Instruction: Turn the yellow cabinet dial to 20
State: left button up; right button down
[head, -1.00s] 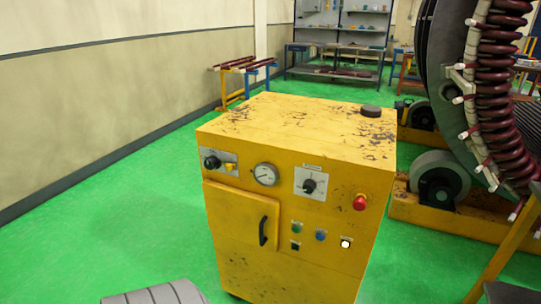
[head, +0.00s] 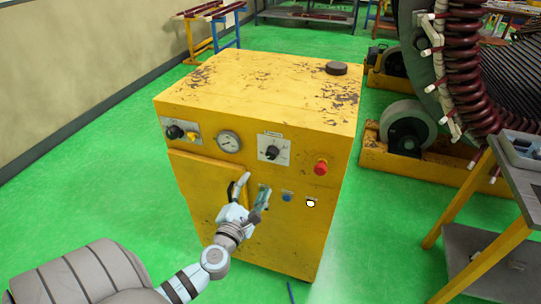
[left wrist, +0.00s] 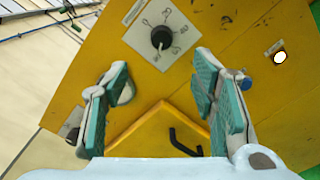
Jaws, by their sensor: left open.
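The yellow cabinet (head: 255,85) stands in the middle of the head view. Its black dial (head: 271,152) sits on a white scale plate on the front, right of the round gauge. In the left wrist view the dial (left wrist: 161,37) shows at the top centre, ahead of the fingers, its scale marks too small to read. My left gripper (head: 252,188) is open and empty in front of the cabinet, below the dial and near the door handle. In the left wrist view the gripper (left wrist: 160,95) has its padded fingers spread wide, apart from the dial. My right gripper is out of view.
A red button (head: 320,167) is right of the dial, with a blue button (head: 287,197) and a white one below. A black knob (head: 175,132) is at upper left. The black door handle (left wrist: 185,142) lies between the fingers. A grey table (head: 520,165) stands at right.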

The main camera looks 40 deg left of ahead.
aim_at(271, 156)
pick_arm(q)
jog(key=b+x, duration=0.1)
jog(key=x, duration=1.3)
jog(key=shift+f+b, duration=0.15)
jog(key=shift+b, duration=0.15)
jog(key=shift+c, duration=0.3)
jog(key=c, duration=1.1)
